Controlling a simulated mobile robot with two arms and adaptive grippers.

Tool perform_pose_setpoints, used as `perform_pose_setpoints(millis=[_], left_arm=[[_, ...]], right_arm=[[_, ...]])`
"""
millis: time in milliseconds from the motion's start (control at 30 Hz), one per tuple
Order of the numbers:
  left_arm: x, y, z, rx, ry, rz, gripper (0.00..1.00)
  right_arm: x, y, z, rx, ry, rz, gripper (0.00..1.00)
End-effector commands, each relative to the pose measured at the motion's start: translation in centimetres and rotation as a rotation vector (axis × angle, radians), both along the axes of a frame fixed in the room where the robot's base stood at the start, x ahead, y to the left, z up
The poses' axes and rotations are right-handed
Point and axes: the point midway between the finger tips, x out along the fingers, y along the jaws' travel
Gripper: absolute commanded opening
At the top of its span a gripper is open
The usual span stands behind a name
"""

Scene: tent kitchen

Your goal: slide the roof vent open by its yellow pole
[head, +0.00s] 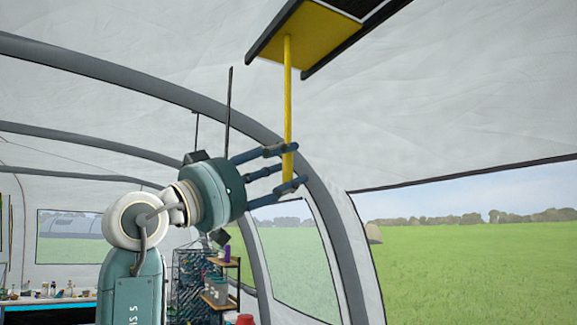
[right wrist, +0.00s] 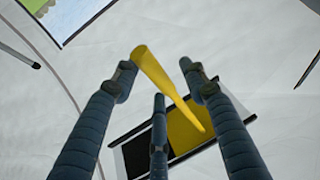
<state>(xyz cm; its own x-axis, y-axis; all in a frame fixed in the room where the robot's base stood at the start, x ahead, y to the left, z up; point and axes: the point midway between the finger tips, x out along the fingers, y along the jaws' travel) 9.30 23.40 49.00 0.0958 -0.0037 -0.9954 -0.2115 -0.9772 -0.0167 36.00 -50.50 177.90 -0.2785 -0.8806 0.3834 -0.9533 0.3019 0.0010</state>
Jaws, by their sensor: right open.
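The yellow pole (head: 288,95) hangs down from the yellow roof vent panel (head: 310,32), which sits in a dark frame on the tent roof. My right gripper (head: 284,168) comes from the left, its blue-grey fingers spread around the pole's lower end. The fingers look open, not closed on the pole. In the right wrist view the pole (right wrist: 165,80) passes between the fingertips (right wrist: 157,78), and the yellow panel (right wrist: 187,132) shows beyond, with a dark area beside it. Whether any finger touches the pole I cannot tell. My left gripper is not in view.
Grey curved tent poles (head: 130,78) cross the roof. A shelf rack (head: 205,280) with small items stands low behind my right arm. A counter with bottles (head: 45,297) is at the lower left. The air right of the pole is clear.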

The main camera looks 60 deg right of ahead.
Motion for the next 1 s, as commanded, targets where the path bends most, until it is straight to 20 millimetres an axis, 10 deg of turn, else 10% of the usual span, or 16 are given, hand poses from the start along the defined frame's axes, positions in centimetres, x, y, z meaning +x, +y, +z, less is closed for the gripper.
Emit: perform_pose_setpoints(millis=[500,1000], left_arm=[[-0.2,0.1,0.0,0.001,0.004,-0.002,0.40],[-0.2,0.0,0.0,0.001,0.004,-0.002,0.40]], right_arm=[[2.9,8.4,-3.8,-0.001,0.003,0.001,0.43],[3.1,9.3,-4.1,-0.001,0.002,0.001,0.43]])
